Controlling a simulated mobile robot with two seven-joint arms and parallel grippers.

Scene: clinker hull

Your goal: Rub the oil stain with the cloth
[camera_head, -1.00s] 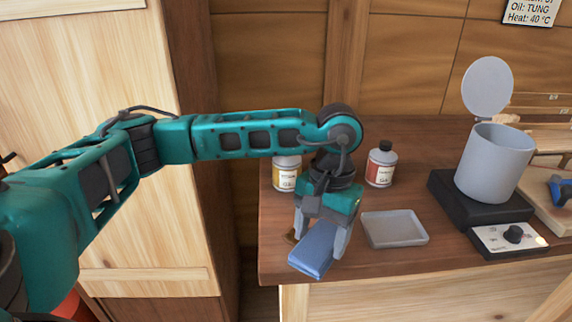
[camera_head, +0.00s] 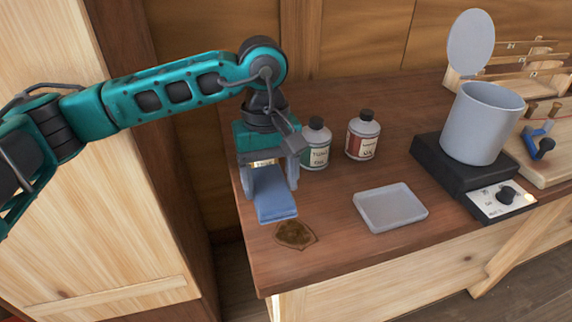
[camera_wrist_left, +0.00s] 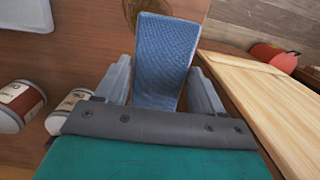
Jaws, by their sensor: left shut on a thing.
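The blue folded cloth (camera_head: 273,192) is held between the fingers of my left gripper (camera_head: 270,180), low over the left end of the wooden bench. It also shows in the left wrist view (camera_wrist_left: 165,60), between both fingers. I cannot tell whether the cloth touches the bench top. The brown oil stain (camera_head: 296,235) lies on the bench just in front of the cloth, near the front left edge. In the left wrist view the stain (camera_wrist_left: 131,10) is partly hidden behind the cloth's far end. My right gripper is in neither view.
Two bottles, one with a green label (camera_head: 316,150) and one with a red label (camera_head: 363,138), stand right of the gripper. A grey tray (camera_head: 391,222) lies right of the stain. A pot (camera_head: 484,125) sits on a black heater (camera_head: 447,172) farther right.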

